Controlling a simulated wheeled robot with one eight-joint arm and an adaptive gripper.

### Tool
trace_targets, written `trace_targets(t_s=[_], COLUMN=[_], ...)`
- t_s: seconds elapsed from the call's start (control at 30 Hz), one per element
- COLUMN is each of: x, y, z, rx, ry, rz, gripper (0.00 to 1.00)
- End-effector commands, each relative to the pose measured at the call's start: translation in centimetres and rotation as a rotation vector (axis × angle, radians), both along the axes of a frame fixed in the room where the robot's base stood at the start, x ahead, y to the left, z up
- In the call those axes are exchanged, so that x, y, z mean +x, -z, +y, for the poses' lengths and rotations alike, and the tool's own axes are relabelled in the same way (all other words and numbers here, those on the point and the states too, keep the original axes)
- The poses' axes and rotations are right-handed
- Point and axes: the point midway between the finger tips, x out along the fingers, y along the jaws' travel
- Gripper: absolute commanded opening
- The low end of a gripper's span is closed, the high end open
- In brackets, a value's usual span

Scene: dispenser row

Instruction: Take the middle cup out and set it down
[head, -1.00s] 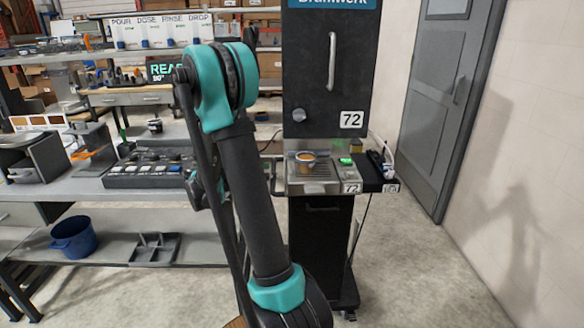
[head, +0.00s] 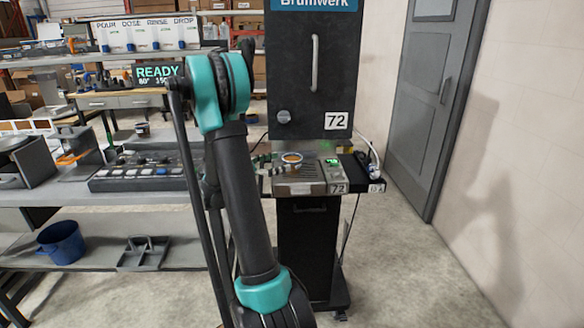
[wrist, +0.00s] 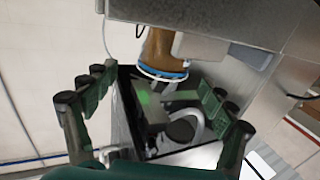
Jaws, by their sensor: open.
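A cup with an orange-brown inside (head: 291,157) stands on the drip tray (head: 300,188) of a black dispenser (head: 308,80) marked 72. I cannot tell whether this is the middle cup; no row of cups is clear. In the wrist view, a brown cup-like shape (wrist: 160,48) with a white and blue band shows beyond the fingertips, below a grey overhang. My gripper (wrist: 156,83) is open, with its two fingers apart on either side of the view and nothing held. In the head view my arm hides most of the gripper, left of the dispenser.
A button panel (head: 140,178) lies on the grey bench at left. A blue bucket (head: 62,242) and a grey caddy (head: 144,254) are on the lower shelf. A small black side shelf (head: 362,180) juts out right of the tray. The floor at right is clear.

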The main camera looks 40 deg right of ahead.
Motion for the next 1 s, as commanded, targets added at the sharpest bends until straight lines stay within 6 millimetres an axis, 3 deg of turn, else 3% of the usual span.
trace_targets(t_s=[0.17, 0.5, 0.77, 1.0], x=[-0.1, -0.4, -0.4, -0.4], y=[0.0, 0.2, 0.2, 0.2], z=[-1.0, -5.3, -5.6, -5.6], rx=[0.0, 0.0, 0.0, 0.0], ry=[0.001, 0.001, -0.001, -0.001], rz=[0.0, 0.0, 0.0, 0.0], gripper=[0.84, 0.84, 0.84, 0.58])
